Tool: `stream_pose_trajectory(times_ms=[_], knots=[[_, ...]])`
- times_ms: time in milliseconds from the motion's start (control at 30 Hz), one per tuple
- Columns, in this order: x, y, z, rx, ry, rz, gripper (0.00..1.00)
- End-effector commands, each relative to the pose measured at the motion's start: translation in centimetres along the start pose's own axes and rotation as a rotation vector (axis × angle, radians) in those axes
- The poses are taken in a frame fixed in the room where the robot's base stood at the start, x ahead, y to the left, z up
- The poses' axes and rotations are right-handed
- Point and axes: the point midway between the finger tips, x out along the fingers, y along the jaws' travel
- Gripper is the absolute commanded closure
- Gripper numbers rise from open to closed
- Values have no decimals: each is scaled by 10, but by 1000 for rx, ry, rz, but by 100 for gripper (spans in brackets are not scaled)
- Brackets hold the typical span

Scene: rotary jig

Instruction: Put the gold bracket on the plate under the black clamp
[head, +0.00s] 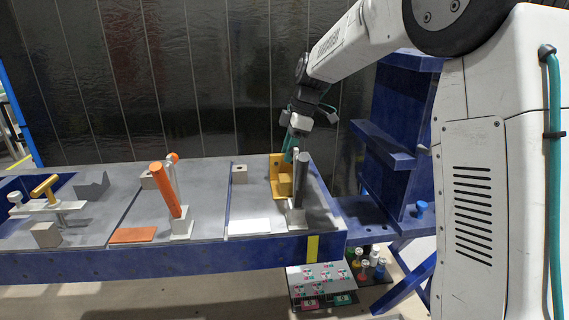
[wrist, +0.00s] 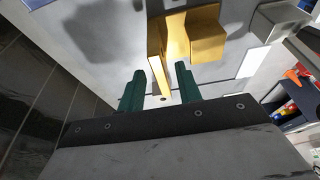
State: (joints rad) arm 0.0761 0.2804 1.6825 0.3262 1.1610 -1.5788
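The gold bracket (head: 274,168) stands at the back of the right-hand station, behind and left of the black clamp (head: 303,172). The clamp's dark handle stands upright. A pale flat plate (head: 249,226) lies at the station's front edge, left of the clamp's base. My gripper (head: 290,152) points down at the bracket from above. In the wrist view, its green fingers (wrist: 160,88) are apart, with an upright wall of the bracket (wrist: 158,74) between them. A gap shows on both sides of that wall. The bracket's lower part is partly hidden by the clamp in the head view.
An orange-handled clamp (head: 171,200) and orange plate (head: 133,235) occupy the middle station. A clamp with a gold handle (head: 45,188) stands at the left. A small grey block (head: 239,173) sits left of the bracket. A blue rack (head: 392,150) stands right of the table.

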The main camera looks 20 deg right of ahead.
Motion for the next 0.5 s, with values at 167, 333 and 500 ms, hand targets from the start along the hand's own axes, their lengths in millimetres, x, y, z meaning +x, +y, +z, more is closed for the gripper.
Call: stream_pose_trajectory(times_ms=[167, 333, 500], knots=[[-38, 0, 0, 1, -1, 3, 66], [-60, 0, 0, 1, -1, 1, 66], [-67, 0, 0, 0, -1, -1, 66]])
